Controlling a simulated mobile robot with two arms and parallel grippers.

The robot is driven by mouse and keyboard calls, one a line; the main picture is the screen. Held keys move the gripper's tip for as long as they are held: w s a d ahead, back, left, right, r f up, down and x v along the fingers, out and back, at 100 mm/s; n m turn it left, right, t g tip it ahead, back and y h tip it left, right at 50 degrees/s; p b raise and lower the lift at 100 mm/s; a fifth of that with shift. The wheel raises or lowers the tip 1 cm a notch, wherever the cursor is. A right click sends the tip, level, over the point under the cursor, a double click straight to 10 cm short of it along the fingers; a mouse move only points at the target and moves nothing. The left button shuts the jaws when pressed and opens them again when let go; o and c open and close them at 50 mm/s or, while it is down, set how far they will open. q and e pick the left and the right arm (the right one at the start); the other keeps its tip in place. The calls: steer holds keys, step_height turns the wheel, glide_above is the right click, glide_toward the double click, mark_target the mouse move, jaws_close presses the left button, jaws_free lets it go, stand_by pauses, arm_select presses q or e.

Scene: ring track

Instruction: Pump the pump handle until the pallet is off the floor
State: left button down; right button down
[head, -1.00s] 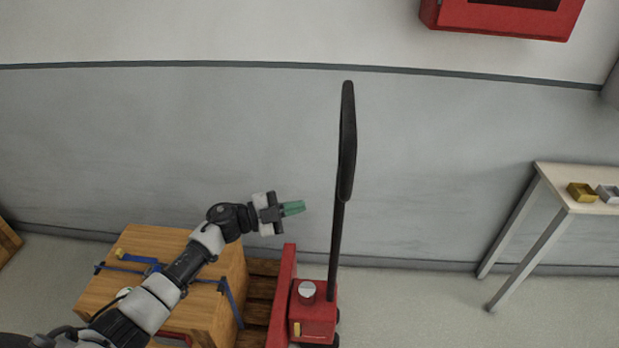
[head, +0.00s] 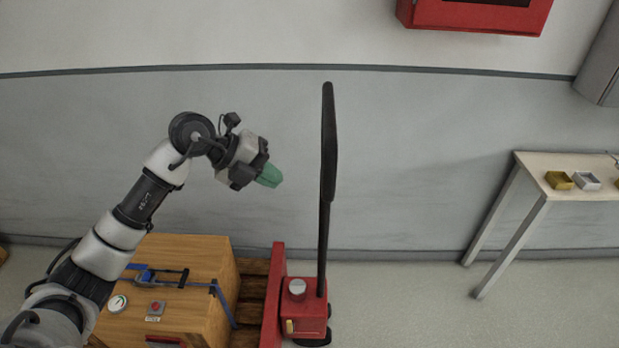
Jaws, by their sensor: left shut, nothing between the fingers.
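The black pump handle (head: 327,160) stands nearly upright on the red pump unit (head: 306,310) of the pallet truck. The wooden pallet (head: 250,290) shows as dark slats left of the red upright, under a wooden crate (head: 190,262) with blue straps. I cannot tell the pallet's height, since its underside is hidden. My left gripper (head: 270,176), with green fingers, is shut and empty. In the picture it is left of the handle's upper half, with a gap between. My right gripper is not in view.
A light table (head: 560,170) with small yellow and grey trays (head: 587,181) stands at the right. A red wall box (head: 475,14) hangs at the top. A grey wall runs behind the truck. The floor (head: 400,300) between truck and table is clear.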

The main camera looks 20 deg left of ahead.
arm_select(q)
steer(key=w+d+f+p, duration=0.3)
steer(key=d, duration=0.3)
steer(key=shift+w+d, duration=0.2)
steer(key=shift+d, duration=0.2)
steer(key=shift+f, duration=0.1)
